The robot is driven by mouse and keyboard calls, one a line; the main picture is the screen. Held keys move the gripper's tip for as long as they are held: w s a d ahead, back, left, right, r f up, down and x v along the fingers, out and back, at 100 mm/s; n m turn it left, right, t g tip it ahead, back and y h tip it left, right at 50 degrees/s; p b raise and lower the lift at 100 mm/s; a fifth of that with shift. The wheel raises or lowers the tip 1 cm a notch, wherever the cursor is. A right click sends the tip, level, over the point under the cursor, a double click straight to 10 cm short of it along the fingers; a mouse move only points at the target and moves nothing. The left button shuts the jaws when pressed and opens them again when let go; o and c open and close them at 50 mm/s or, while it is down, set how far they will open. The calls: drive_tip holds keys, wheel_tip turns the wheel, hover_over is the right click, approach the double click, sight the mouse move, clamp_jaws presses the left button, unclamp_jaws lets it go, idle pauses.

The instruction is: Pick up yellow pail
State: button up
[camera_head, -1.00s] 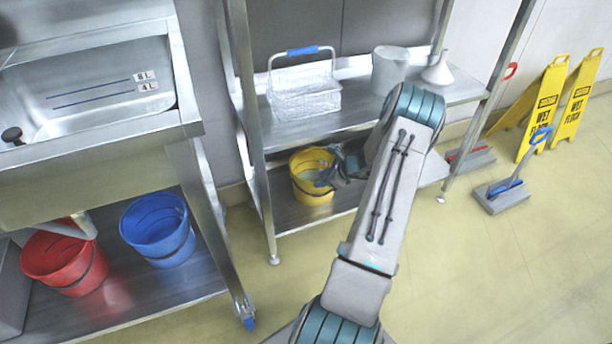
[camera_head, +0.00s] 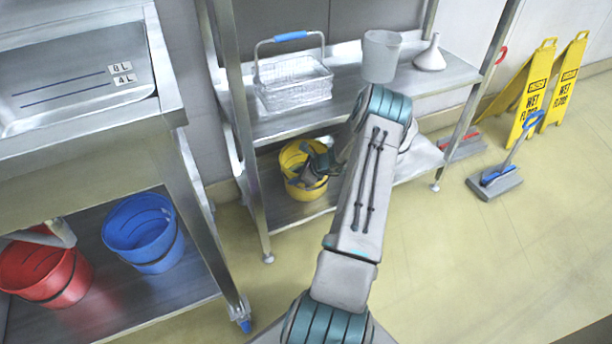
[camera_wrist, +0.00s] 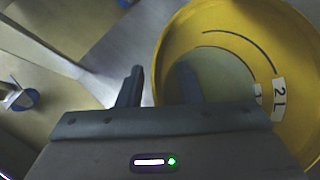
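The yellow pail (camera_head: 293,188) stands on the lower shelf of the metal rack, upright, in the head view. In the wrist view the pail (camera_wrist: 215,16) fills the right side, with a "2L" label and a dark line on its inner wall. My gripper (camera_wrist: 160,82) is open. One finger is outside the pail's rim and the other is over its inside, with the rim between them. Contact with the wall cannot be told. In the head view my gripper (camera_head: 318,168) is at the pail's right side and hides part of its opening.
A rack post (camera_head: 245,150) stands left of the pail. Blue (camera_head: 145,240) and red (camera_head: 45,280) pails sit under the sink. Floor in front is clear.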

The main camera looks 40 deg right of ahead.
clamp_jaws()
idle(1.3)
drive_tip(key=shift+r, duration=0.15)
